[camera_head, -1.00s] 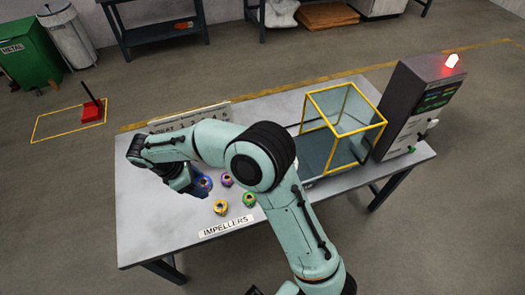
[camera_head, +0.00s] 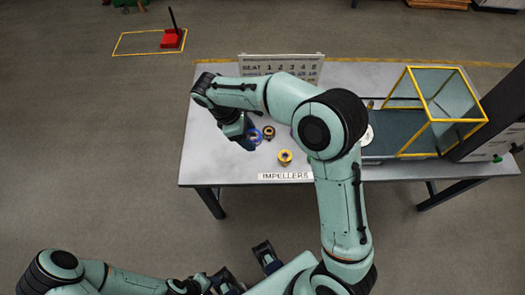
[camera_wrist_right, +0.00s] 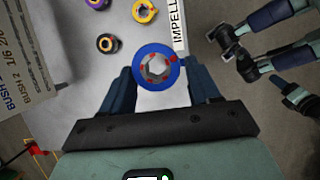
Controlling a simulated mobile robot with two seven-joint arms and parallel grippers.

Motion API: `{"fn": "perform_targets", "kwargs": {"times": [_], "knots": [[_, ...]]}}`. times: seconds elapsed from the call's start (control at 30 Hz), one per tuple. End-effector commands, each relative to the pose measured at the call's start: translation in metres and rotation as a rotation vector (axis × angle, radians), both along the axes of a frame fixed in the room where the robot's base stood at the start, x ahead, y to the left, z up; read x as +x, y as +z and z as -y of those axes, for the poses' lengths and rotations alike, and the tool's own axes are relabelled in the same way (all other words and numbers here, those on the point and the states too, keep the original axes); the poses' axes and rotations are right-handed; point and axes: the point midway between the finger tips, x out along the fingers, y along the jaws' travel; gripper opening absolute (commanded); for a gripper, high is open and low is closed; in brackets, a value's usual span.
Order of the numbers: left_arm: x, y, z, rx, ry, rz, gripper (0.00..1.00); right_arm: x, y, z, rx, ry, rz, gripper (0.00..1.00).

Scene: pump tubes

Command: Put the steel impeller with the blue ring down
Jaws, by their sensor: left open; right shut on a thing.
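The steel impeller with the blue ring (camera_head: 255,136) is over the left part of the table, beside my right gripper. In the right wrist view the blue-ringed impeller (camera_wrist_right: 172,82) lies between the two fingers of my right gripper (camera_wrist_right: 157,80), which is shut on it. I cannot tell whether it touches the tabletop. My right arm covers part of the table in the head view. My left gripper (camera_head: 245,267) is open and empty, in front of the table and apart from it.
A purple one (camera_wrist_right: 97,3) shows in the wrist view. A seat sign (camera_head: 280,68) stands behind; a yellow-framed clear box (camera_head: 435,110) is at right. The table's left end is bare.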

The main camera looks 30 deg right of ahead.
Motion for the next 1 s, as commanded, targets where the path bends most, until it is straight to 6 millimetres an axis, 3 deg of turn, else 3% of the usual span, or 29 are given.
{"fn": "perform_targets", "kwargs": {"times": [0.4,0.53,0.77,1.0], "knots": [[-0.004,-0.014,0.000,0.000,0.000,-0.006,0.43,-0.002,-0.112,0.000,-0.001,0.001,-0.008,0.17],[-0.005,-0.016,0.000,0.000,0.000,-0.006,0.43,-0.001,-0.134,0.001,-0.001,0.000,-0.006,0.17],[-0.005,-0.017,0.000,0.000,0.000,-0.006,0.43,-0.001,-0.150,0.000,-0.002,-0.001,-0.003,0.17],[-0.005,-0.020,0.000,0.000,0.000,-0.006,0.43,-0.001,-0.184,0.000,-0.001,0.000,-0.004,0.17]]}}
